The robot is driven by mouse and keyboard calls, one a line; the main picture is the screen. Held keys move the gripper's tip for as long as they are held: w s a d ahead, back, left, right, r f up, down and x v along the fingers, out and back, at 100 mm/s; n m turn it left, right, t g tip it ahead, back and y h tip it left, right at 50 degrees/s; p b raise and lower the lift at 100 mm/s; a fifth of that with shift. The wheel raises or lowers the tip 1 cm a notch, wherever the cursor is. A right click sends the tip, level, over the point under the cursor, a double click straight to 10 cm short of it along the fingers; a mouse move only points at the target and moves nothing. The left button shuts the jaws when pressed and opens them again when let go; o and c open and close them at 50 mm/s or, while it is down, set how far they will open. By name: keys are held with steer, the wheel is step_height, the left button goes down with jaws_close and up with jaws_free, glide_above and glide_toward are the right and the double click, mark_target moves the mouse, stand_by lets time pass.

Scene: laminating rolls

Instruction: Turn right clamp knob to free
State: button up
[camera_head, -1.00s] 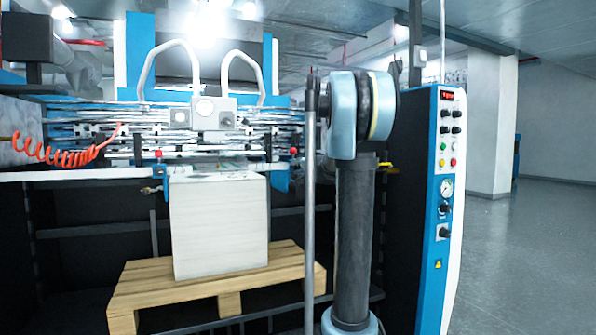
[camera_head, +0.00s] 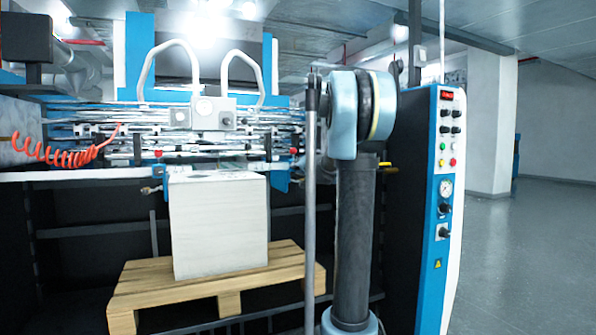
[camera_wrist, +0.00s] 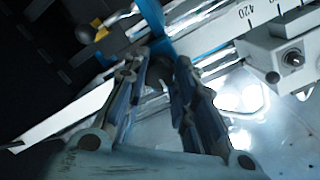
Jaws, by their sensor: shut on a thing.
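My gripper (camera_wrist: 161,64) shows in the wrist view with its two dark fingers pointing up the picture, a narrow gap between their tips. A small dark piece, which I take for the right clamp knob (camera_wrist: 157,80), shows partly between the fingers; they are shut on it. Its turn position cannot be read. In the head view my arm stands in front of the machine's right part and hides my gripper and the knob.
A white paper stack (camera_head: 220,225) stands on a wooden pallet (camera_head: 150,290) inside the machine. A blue and white control panel (camera_head: 443,200) rises right of my arm. A dark ball-ended part with yellow (camera_wrist: 87,34) lies near my gripper. Open floor (camera_head: 530,260) is at the far right.

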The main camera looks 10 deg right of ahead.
steer(key=o, duration=1.1)
steer(key=shift+f, duration=0.1)
steer(key=v, duration=1.1)
steer(key=shift+s+d, duration=0.15)
steer(key=shift+s, duration=0.25)
